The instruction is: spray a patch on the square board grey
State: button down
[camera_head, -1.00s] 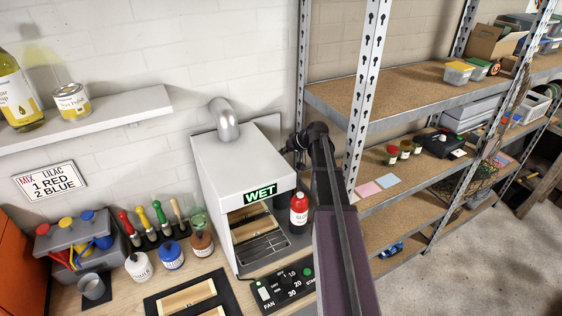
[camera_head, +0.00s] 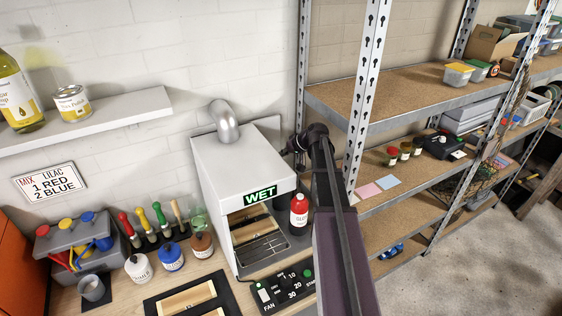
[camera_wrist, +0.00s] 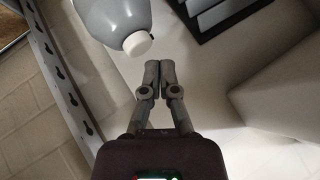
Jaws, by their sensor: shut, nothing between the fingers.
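My gripper (camera_wrist: 160,72) shows in the wrist view with its two fingers together and nothing between them. A grey rounded bottle-like thing with a white cap (camera_wrist: 137,43) lies just beyond the fingertips, to their upper left, apart from them. In the head view my arm reaches to the right of a white booth (camera_head: 228,163); the fingers are hidden there. A wooden board (camera_head: 250,222) lies inside the booth, under its lit WET sign. Wooden pieces (camera_head: 188,300) lie on a black mat at the bench front; I cannot tell which board is square. No grey patch is discernible.
A red labelled bottle (camera_head: 299,212) stands at the booth's right side. A control panel (camera_head: 284,289) sits in front. Paint bottles (camera_head: 171,257) and coloured-handled tools (camera_head: 157,217) stand left. A metal shelf upright (camera_head: 367,95) is close to my arm.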

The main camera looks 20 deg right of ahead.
jog(key=shift+f, duration=0.2)
jog(key=shift+f+b, duration=0.25)
jog(key=shift+b, duration=0.2)
jog(key=shift+f+b, duration=0.35)
jog(key=shift+b, duration=0.05)
dwell(0.9)
jog(key=shift+r, duration=0.1)
jog(key=shift+r+p, duration=0.75)
jog(key=shift+p, duration=0.15)
notch_tip(320, 180, up, 6)
jog(key=p, duration=0.6)
dwell(1.1)
